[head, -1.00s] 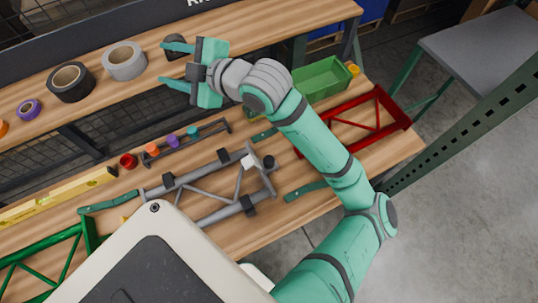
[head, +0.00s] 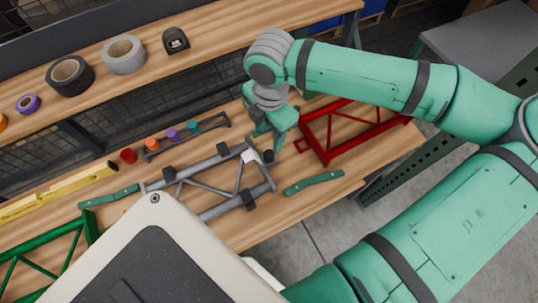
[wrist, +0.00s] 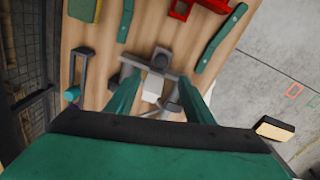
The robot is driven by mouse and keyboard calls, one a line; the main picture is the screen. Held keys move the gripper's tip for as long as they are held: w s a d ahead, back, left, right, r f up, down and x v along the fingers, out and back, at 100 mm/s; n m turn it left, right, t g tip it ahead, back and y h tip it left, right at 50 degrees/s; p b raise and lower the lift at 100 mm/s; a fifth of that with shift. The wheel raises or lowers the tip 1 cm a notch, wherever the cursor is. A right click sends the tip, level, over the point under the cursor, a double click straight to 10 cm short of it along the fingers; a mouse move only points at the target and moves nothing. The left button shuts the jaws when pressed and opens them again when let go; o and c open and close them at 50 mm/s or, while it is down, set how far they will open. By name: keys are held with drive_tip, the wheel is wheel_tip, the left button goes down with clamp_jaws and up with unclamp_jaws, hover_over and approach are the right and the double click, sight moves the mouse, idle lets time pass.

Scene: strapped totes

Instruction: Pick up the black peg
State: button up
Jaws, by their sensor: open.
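The black peg (head: 269,157) stands at the right end of a grey metal frame (head: 208,167), beside a white block (head: 250,156). In the wrist view a dark upright piece that looks like the peg (wrist: 161,58) shows just beyond my fingertips, on the frame's cross bar. My gripper (head: 267,143) points down above the frame's right end, close to the peg. In the wrist view my gripper (wrist: 160,84) has its two green fingers spread apart, with the white block (wrist: 151,96) seen between them. I cannot tell the exact height gap. Nothing is held.
A rack with coloured pegs (head: 172,136) stands behind the grey frame. A red frame (head: 350,128) is to the right, a green handle (head: 314,182) in front. The shelf behind holds tape rolls (head: 124,57) and a black tape measure (head: 176,40).

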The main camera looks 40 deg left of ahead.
hover_over(269, 153)
drive_tip(key=f, duration=0.5)
drive_tip(key=shift+d, duration=0.3)
drive_tip(key=shift+a+f, duration=0.15)
drive_tip(key=shift+f, duration=1.3)
drive_tip(key=shift+a+f, duration=0.15)
drive_tip(key=shift+f, duration=1.3)
drive_tip(key=c, duration=1.2)
